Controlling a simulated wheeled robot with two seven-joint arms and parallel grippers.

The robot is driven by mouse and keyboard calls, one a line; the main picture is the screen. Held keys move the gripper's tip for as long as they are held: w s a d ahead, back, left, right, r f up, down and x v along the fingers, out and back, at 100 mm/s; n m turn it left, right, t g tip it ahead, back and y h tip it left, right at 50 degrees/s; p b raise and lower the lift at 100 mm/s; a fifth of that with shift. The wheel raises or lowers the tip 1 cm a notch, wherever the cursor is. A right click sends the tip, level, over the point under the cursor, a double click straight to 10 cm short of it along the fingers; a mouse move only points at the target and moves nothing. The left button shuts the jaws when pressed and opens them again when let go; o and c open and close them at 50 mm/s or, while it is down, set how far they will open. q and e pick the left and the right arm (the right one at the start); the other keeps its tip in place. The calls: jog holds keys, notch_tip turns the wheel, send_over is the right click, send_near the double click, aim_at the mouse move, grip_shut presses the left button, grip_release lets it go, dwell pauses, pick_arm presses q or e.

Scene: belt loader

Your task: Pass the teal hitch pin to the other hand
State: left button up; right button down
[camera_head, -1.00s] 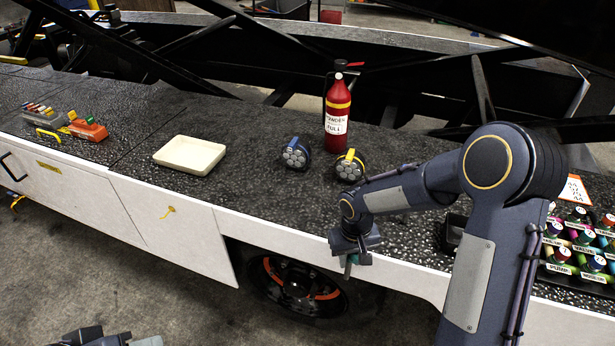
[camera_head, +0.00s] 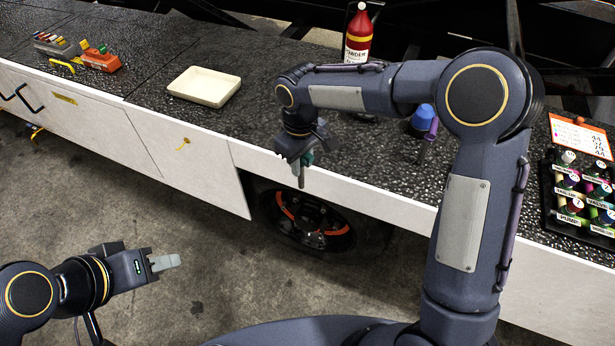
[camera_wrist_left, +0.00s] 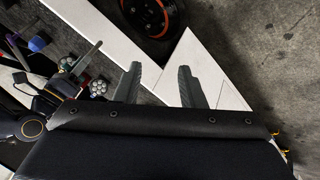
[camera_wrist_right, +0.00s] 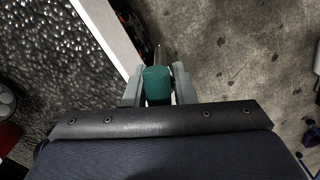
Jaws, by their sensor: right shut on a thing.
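The teal hitch pin is held in my right gripper (camera_head: 304,162), over the front edge of the counter. Its teal head (camera_wrist_right: 157,85) sits between the two closed fingers in the right wrist view. Its grey shaft (camera_head: 302,179) points down in the head view. My left gripper (camera_head: 166,263) is at the lower left of the head view, well apart from the pin. Its fingers (camera_wrist_left: 160,86) are spread with nothing between them in the left wrist view.
A blue-topped thing (camera_head: 424,117) is partly behind my right arm. The floor between my grippers is clear.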

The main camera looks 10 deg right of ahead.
pick_arm(q)
jog(key=w+f+n+y, duration=0.1)
jog(key=w+f+n, duration=0.35)
jog(key=w, duration=0.45)
jog(key=n+t+h, duration=0.8)
jog(key=n, duration=1.4)
send_near(301, 181)
jog(key=x, duration=1.1)
jog(key=shift+f, duration=0.1)
jog(key=shift+c, duration=0.3)
